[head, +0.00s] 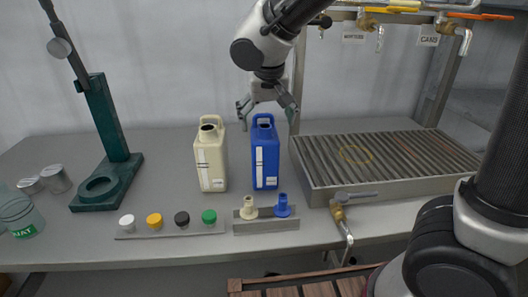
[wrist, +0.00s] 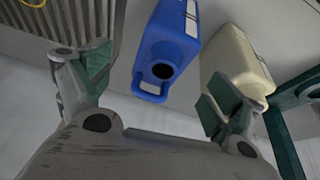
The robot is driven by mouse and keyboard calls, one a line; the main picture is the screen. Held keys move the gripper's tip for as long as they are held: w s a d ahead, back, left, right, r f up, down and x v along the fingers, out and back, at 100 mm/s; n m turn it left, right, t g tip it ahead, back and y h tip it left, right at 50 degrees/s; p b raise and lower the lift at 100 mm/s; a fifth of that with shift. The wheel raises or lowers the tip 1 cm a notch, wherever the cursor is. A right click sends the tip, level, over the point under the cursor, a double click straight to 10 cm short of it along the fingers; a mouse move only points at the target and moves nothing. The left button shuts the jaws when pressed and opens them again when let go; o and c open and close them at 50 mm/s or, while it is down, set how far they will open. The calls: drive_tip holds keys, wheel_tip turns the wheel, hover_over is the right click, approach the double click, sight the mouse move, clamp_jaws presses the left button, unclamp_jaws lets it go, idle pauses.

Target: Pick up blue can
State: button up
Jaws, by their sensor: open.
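The blue can (head: 265,158) stands upright on the grey table, with a white label on its front and a handle and open mouth on top. My gripper (head: 268,108) is open and empty above the blue can, its fingers spread to either side of the can's top. In the wrist view the blue can (wrist: 170,50) lies between and beyond the two fingertips (wrist: 152,82), apart from them, with its dark mouth and handle facing the camera.
A cream can (head: 210,158) stands close on the left. A ribbed metal tray (head: 385,160) is on the right. Caps (head: 182,219) and two spouts (head: 265,208) sit on holders in front. A green stand (head: 108,150) is at the left.

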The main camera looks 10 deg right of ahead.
sight(264, 151)
drive_tip(key=shift+a+m, duration=0.1)
drive_tip(key=shift+m, duration=0.5)
drive_tip(key=shift+w+f, duration=0.2)
drive_tip(key=shift+f, duration=0.15)
drive_tip(key=x, duration=0.7)
drive_tip(key=shift+w+r, duration=0.1)
drive_tip(key=shift+w, duration=0.1)
drive_tip(key=c, duration=1.5)
